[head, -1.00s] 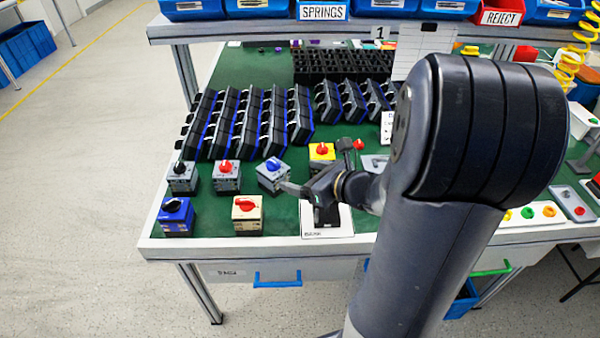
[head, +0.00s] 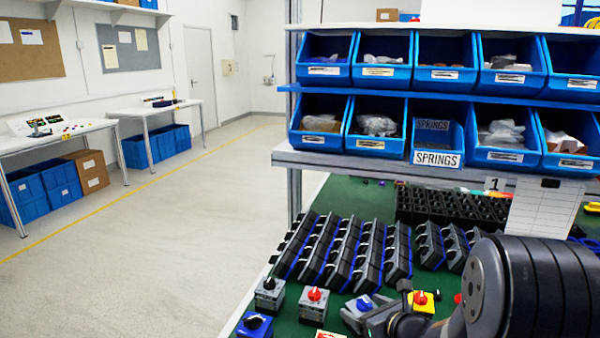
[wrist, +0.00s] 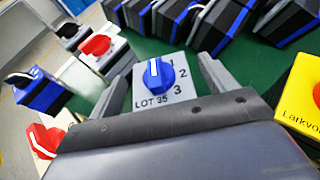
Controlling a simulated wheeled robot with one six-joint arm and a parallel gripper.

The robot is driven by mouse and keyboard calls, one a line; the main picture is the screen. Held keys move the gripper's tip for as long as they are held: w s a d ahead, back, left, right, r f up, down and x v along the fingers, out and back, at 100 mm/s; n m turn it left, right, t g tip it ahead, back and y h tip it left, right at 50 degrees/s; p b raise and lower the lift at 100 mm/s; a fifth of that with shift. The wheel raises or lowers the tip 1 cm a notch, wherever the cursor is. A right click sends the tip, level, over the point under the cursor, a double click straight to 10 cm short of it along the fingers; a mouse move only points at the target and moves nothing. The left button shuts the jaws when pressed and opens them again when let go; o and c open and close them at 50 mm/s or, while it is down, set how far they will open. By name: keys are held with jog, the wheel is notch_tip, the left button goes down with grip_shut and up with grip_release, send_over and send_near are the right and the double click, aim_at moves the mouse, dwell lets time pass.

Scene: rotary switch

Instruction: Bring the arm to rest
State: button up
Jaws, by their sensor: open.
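The grey rotary switch with a blue knob (head: 364,303) stands at the table's front, partly behind my gripper (head: 372,317) in the head view. In the wrist view this switch (wrist: 144,103) is framed between the two fingers of my gripper (wrist: 165,82). Its blue knob (wrist: 167,80) has a white pointer line directed up in the picture, and the plate reads LOT 35 with 1, 2 and 3. My gripper is open, with bare space between each finger and the knob. My arm (head: 510,290) fills the lower right of the head view.
Close by stand a red-knob switch (head: 314,300), a black-knob switch (head: 269,292), a blue switch (head: 254,325) and a yellow switch (head: 421,301). Rows of black switches (head: 345,248) lie behind. Blue bins (head: 380,126) stand on shelves above. Open floor (head: 150,240) lies left.

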jog(key=shift+w+a+f+b, duration=0.2)
jog(key=shift+w+f+b, duration=0.2)
jog(key=shift+f+b, duration=0.4)
jog(key=shift+r+p, duration=0.35)
jog(key=shift+p, duration=0.05)
jog(key=shift+f, duration=0.15)
